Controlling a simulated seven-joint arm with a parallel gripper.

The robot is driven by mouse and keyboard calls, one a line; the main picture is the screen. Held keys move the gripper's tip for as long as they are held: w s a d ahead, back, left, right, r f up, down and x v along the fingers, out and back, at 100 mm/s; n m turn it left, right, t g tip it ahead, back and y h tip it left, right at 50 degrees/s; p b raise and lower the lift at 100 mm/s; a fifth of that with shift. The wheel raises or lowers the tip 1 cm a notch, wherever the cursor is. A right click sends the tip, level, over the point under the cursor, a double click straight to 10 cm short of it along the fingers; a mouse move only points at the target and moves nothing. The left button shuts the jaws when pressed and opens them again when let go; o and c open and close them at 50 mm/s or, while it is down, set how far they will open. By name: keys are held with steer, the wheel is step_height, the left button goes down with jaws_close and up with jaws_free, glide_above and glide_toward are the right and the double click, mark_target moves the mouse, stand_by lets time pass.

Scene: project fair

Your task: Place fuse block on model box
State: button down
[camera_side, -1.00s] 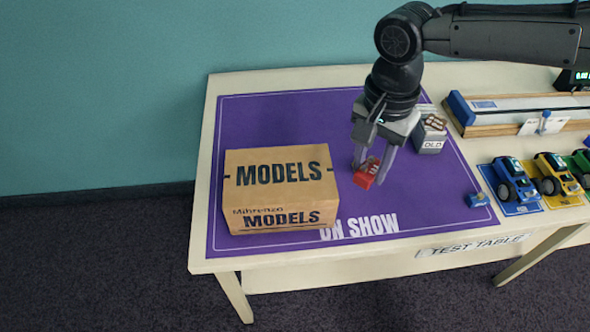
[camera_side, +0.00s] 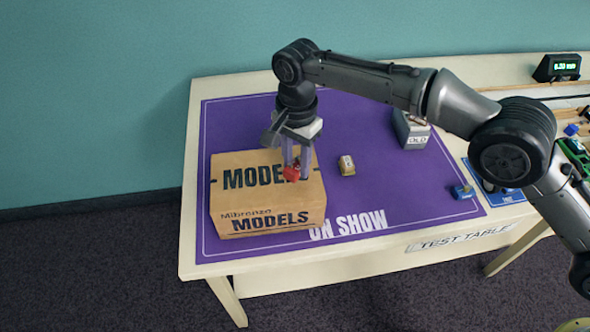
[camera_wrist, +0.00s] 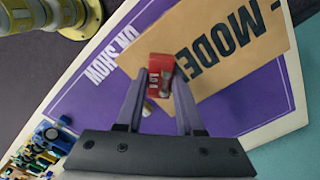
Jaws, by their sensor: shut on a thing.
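My gripper (camera_side: 296,172) is shut on a small red block (camera_side: 291,174), which I take to be the fuse block. In the wrist view the red block (camera_wrist: 160,67), with white lettering, sits between the fingertips (camera_wrist: 162,74). The model box (camera_side: 268,218) is brown cardboard marked MODELS. It stands at the left of the purple mat. The red block shows over the right part of the box top. I cannot tell whether it touches the top. The box (camera_wrist: 225,75) also fills the upper right of the wrist view.
A small tan block (camera_side: 346,165) lies on the purple mat (camera_side: 385,190), right of the box. A grey box marked OLD (camera_side: 411,133) stands behind, partly hidden by my arm. A small blue piece (camera_side: 463,191) lies at the mat's right edge. The mat's front middle is clear.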

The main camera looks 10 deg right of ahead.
mark_target(295, 160)
steer(key=shift+w+a+f, duration=0.1)
steer(key=shift+w+f, duration=0.05)
steer(key=shift+f, duration=1.6)
steer(key=shift+f, duration=0.1)
steer(key=c, duration=0.5)
jaws_free()
steer(key=shift+c, duration=0.2)
step_height(295, 160, up, 8)
steer(key=shift+f, duration=0.25)
steer(key=shift+r, duration=0.1)
